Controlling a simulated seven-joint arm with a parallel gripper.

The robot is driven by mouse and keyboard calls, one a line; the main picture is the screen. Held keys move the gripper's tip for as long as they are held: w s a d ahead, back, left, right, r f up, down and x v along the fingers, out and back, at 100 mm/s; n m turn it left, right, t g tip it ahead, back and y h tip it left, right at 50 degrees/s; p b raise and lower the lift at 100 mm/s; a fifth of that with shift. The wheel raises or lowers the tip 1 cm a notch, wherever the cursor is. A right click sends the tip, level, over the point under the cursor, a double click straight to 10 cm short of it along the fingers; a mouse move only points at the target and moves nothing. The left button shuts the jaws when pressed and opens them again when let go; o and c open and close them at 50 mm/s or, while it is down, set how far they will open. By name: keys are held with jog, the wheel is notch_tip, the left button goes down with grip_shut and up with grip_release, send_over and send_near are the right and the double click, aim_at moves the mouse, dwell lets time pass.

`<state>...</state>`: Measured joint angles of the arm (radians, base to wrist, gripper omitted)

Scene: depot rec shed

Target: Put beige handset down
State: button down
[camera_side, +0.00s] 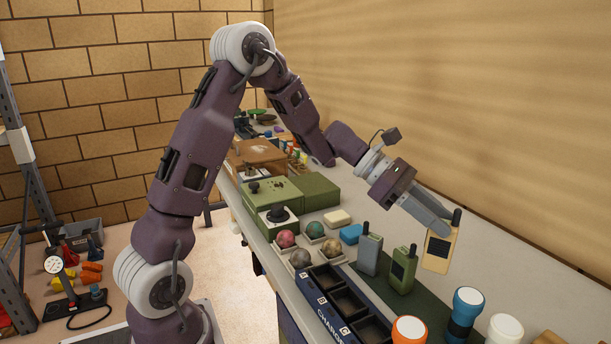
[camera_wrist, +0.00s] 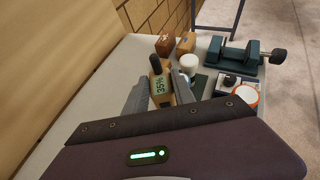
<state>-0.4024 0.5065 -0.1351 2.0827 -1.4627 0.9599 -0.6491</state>
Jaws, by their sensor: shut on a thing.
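The beige handset (camera_side: 436,256) has a dark face panel and a black antenna knob. My gripper (camera_side: 446,224) is shut on its upper part and holds it nearly upright at the right of the side view.
A blue charger rack (camera_side: 318,302) with dark empty slots lies left of the mat. Blue (camera_side: 465,312), white (camera_side: 505,329) and orange (camera_side: 409,330) torches stand in front. A wall borders the table's right.

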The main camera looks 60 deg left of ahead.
jog(key=w+a+n+t+y, duration=0.25)
jog(key=w+a, duration=0.35)
jog(key=a, duration=0.3)
jog(key=w+a+n+t+y, duration=0.2)
jog(key=w+a+n+y, duration=0.2)
jog(key=w+a, duration=0.4)
jog(key=w+a+n+t+y, duration=0.25)
jog(key=w+a+n, duration=0.2)
jog(key=a, duration=0.65)
jog(key=s+a+f+n+g+y, duration=0.15)
jog(key=a+n+y, duration=0.35)
jog(key=a, duration=0.8)
jog(key=s+a+f+n+g+y, duration=0.1)
jog(key=s+a+n+g+y, duration=0.25)
jog(key=a, duration=0.95)
notch_tip(320, 180, down, 10)
jog(key=a+n+y, duration=0.1)
jog(key=shift+w, duration=0.3)
jog(key=shift+f+y, duration=0.1)
jog(key=shift+y, duration=0.15)
jog(key=c, duration=1.1)
grip_release()
jog(key=shift+f, duration=0.1)
jog(key=shift+o, duration=0.2)
